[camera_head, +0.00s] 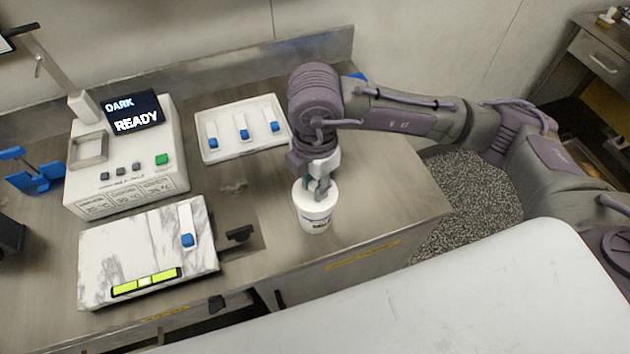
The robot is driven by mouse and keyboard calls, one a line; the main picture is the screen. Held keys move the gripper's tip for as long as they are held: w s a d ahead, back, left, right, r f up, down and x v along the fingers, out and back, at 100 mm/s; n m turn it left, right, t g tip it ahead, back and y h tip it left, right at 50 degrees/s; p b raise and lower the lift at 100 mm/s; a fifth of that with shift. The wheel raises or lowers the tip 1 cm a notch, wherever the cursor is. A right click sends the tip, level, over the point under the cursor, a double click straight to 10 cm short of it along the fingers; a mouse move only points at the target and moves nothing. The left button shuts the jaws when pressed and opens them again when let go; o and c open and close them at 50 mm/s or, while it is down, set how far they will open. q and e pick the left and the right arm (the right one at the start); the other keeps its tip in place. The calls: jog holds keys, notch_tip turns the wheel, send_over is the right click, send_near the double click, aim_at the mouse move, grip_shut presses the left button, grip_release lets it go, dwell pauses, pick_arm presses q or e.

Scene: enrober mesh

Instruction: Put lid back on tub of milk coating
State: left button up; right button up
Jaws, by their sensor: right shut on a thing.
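A white tub (315,214) with a dark printed label stands upright on the steel worktop, near its front edge and right of the marble slab. My right gripper (318,190) points down from above at the tub's top. It is shut on the lid, of which only a little shows around the fingers. The fingers and wrist hide most of the tub's mouth, so I cannot tell whether the lid is seated on the rim. My left gripper is not in view.
A machine (125,160) with a screen reading "DARK READY" stands at the left. A white tray (215,153) with several blue-ended tools lies behind the tub. A marble slab (110,250) with one such tool lies front left. The worktop (395,200) is clear right of the tub.

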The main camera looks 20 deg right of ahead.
jog(key=o, duration=1.5)
jog(key=shift+r, duration=0.1)
jog(key=shift+r+p, duration=2.2)
jog(key=shift+r, duration=1.2)
grip_shut()
jog(key=shift+f, duration=0.1)
